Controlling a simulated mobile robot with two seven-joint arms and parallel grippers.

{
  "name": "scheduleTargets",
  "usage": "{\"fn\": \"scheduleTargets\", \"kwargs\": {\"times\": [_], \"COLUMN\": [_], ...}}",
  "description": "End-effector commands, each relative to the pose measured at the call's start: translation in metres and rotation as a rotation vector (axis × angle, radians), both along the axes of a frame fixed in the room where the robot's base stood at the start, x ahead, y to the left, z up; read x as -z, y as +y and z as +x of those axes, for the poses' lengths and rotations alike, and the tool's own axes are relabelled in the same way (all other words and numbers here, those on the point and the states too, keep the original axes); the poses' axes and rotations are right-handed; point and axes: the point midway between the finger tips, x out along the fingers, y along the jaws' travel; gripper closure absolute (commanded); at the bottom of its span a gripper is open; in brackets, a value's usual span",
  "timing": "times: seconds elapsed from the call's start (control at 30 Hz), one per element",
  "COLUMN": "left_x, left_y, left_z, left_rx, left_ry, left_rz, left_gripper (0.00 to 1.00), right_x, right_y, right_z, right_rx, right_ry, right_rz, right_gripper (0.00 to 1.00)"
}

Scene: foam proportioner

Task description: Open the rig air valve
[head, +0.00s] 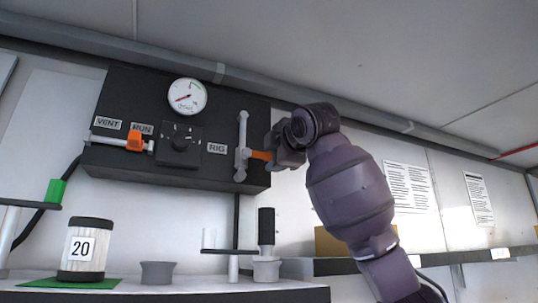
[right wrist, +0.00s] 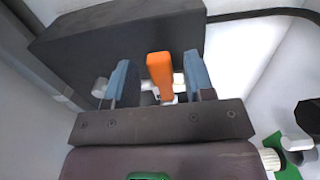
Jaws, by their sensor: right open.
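The rig air valve has an orange handle (head: 260,155) on a grey vertical pipe (head: 242,146), beside the RIG label (head: 216,148) on the right side of the black panel (head: 230,103). The handle sticks out to the right of the pipe in the head view. My right gripper (head: 275,153) is at the handle. In the right wrist view the gripper's two blue fingers (right wrist: 160,80) are open, one on each side of the orange handle (right wrist: 159,68), with a gap visible on both sides. My left gripper is not in view.
Below, a jar marked 20 (head: 86,250) stands on a green mat (head: 70,284). A shelf (head: 440,261) runs along the wall at right.

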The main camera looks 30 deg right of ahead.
Motion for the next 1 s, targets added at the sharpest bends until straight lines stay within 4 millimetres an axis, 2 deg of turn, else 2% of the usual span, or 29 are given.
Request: {"fn": "scheduleTargets", "kwargs": {"times": [0.1,0.23,0.63,0.93,1.0], "left_x": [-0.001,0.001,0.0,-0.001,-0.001], "left_y": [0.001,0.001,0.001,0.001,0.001], "left_z": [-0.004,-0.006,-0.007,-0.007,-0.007], "left_rx": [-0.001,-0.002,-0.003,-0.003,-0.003], "left_ry": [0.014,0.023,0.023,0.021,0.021], "left_rz": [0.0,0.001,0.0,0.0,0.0], "left_gripper": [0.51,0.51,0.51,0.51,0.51], "right_x": [0.0,0.0,0.001,0.001,0.001], "right_y": [0.0,-0.001,-0.001,-0.001,-0.001], "right_z": [0.017,0.027,0.031,0.031,0.031], "right_rx": [-0.001,0.0,-0.001,-0.001,0.0], "right_ry": [0.003,0.003,0.0,0.001,0.001], "right_rz": [0.001,0.0,0.0,0.0,0.0], "right_gripper": [0.51,0.51,0.53,0.99,1.0]}}
